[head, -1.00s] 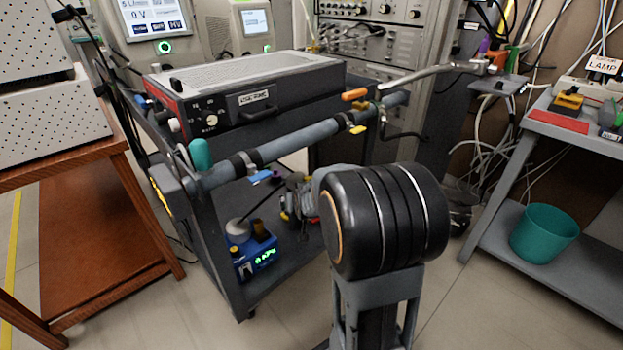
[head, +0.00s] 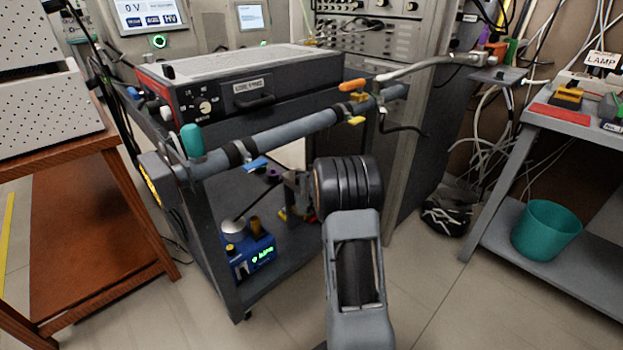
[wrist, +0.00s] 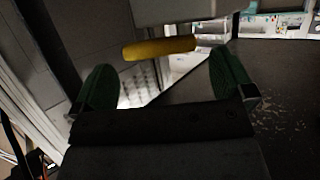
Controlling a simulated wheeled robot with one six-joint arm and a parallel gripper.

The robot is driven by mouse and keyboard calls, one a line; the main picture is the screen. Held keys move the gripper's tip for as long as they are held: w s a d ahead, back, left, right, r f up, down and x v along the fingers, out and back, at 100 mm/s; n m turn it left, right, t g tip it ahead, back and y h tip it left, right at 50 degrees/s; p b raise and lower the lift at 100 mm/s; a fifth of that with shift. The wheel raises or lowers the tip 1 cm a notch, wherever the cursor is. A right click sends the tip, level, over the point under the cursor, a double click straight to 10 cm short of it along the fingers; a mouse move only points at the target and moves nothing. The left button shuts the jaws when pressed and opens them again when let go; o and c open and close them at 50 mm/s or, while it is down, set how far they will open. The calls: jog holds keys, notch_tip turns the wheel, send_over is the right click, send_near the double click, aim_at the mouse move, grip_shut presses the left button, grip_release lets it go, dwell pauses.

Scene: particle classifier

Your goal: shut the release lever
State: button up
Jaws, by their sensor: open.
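A yellow lever (wrist: 160,48) lies crosswise under a pale grey block in the wrist view, just beyond my gripper (wrist: 165,82). The gripper's two green-padded fingers are wide apart, and the lever is in front of the gap, with no contact visible. In the head view, a small yellow lever (head: 356,121) shows below the grey tube (head: 290,134) and an orange handle (head: 352,86) above it. I cannot tell for sure which one the wrist view shows. My fingers are hidden behind my arm in the head view.
The tube runs along the front of a dark cart, with a teal knob (head: 192,140) at its left end. A black instrument (head: 225,85) sits on top and a blue device (head: 252,255) on the lower shelf. A teal bin (head: 545,229) stands right.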

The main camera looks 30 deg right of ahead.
jog(key=shift+b+x, duration=0.3)
jog(key=shift+x, duration=1.15)
jog(key=c, duration=0.8)
